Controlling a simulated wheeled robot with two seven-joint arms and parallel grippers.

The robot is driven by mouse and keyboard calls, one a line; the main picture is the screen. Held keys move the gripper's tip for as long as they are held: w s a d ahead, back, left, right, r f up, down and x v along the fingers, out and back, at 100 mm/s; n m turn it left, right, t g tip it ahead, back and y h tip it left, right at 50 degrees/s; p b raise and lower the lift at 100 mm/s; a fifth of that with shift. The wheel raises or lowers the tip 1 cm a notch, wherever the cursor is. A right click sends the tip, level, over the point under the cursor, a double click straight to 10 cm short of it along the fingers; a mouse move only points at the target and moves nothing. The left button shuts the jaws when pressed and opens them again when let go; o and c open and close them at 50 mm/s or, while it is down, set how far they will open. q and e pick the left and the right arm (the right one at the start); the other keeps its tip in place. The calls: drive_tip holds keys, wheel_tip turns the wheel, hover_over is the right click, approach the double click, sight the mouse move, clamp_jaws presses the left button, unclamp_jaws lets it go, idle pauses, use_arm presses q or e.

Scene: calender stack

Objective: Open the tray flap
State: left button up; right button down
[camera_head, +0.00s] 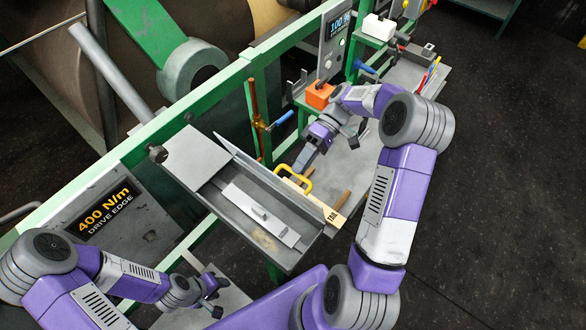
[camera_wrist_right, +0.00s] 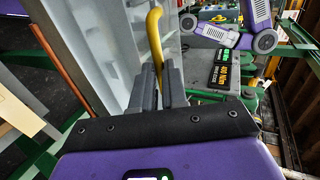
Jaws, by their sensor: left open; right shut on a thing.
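The grey metal tray (camera_head: 222,203) sits near the middle of the head view. Its long flap (camera_head: 262,172) runs along the far right side and stands raised at an angle from the tray. A yellow handle (camera_head: 294,181) is on the flap's outer side. My right gripper (camera_head: 302,163) is at this handle; in the right wrist view its fingers (camera_wrist_right: 158,82) are closed around the yellow bar (camera_wrist_right: 154,38). My left gripper (camera_head: 214,298) is open and empty, low and to the left, apart from the tray.
A light plate (camera_head: 260,214) lies inside the tray. A tag (camera_head: 331,214) marked "TAR" is at the tray's right corner. Green frame rails (camera_head: 215,92) run behind. An orange block (camera_head: 320,95) and a display box (camera_head: 336,40) stand beyond my right gripper. Dark floor is clear at right.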

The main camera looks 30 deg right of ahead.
use_arm(q)
drive_tip(key=shift+w+f, duration=0.25)
drive_tip(key=shift+w, duration=0.1)
use_arm(e)
drive_tip(key=shift+w+d+f, duration=0.15)
drive_tip(key=shift+d+f, duration=0.85)
drive_tip(key=c, duration=1.3)
unclamp_jaws()
drive_tip(key=shift+f, duration=0.1)
drive_tip(key=shift+o, duration=0.7)
drive_tip(key=shift+w, duration=0.15)
use_arm(q)
drive_tip(key=shift+w+d, duration=0.1)
use_arm(e)
drive_tip(key=shift+d, duration=0.1)
drive_tip(key=shift+r, duration=0.2)
use_arm(q)
drive_tip(key=shift+f+b, duration=0.4)
drive_tip(key=shift+b, duration=0.1)
use_arm(e)
drive_tip(key=v, duration=0.7)
drive_tip(key=shift+r, duration=0.25)
